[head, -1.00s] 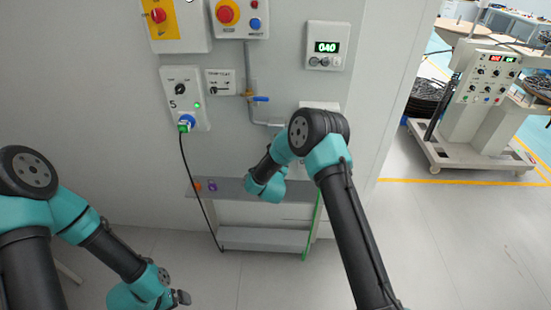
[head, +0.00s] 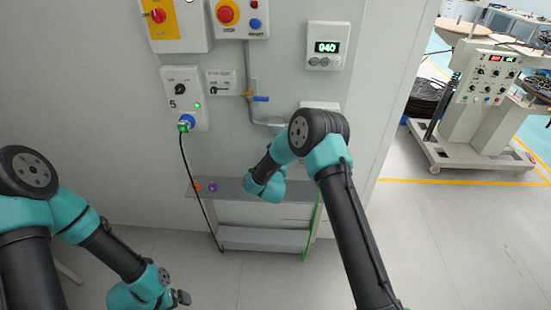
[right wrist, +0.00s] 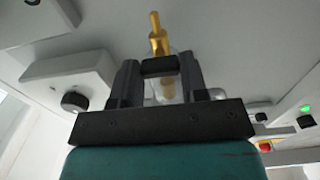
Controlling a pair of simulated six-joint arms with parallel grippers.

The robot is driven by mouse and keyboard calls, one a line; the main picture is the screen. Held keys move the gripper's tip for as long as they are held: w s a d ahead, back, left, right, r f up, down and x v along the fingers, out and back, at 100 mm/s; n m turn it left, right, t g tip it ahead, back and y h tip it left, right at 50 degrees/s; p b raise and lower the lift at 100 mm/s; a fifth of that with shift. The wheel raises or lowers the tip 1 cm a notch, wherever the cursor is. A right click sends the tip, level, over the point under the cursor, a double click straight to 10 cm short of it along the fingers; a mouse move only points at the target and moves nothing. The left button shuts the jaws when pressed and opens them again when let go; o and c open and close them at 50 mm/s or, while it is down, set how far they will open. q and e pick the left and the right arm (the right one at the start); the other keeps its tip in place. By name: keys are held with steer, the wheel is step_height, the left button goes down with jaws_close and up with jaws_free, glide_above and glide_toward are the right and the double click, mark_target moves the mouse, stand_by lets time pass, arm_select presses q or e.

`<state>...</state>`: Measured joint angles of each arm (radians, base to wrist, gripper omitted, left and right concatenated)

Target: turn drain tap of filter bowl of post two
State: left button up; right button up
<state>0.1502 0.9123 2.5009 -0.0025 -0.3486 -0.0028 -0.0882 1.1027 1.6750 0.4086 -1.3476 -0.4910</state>
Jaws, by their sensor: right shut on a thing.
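In the right wrist view my right gripper (right wrist: 160,75) is shut on a short black bar, the handle of the drain tap (right wrist: 160,66). A brass stem (right wrist: 157,35) stands out just beyond the bar. The clear filter bowl (right wrist: 180,82) is partly hidden behind the fingers. In the head view my right arm hides the filter bowl, the tap and the right gripper's fingers. My left gripper (head: 182,298) is low at the left, away from the wall, and its jaw opening is too small to tell.
A shelf (head: 230,188) with small orange and purple items runs below the wall panels. A black cable hangs from the socket box (head: 187,100). A pipe with a blue-handled valve (head: 260,99) and a display box (head: 324,46) are on the wall. A wheeled machine (head: 480,105) stands at right.

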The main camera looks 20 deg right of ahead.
steer(key=o, duration=0.9)
steer(key=shift+s, duration=0.1)
steer(key=v, duration=1.7)
steer(key=shift+s+a, duration=0.1)
steer(key=shift+s, duration=0.05)
steer(key=shift+f, duration=0.15)
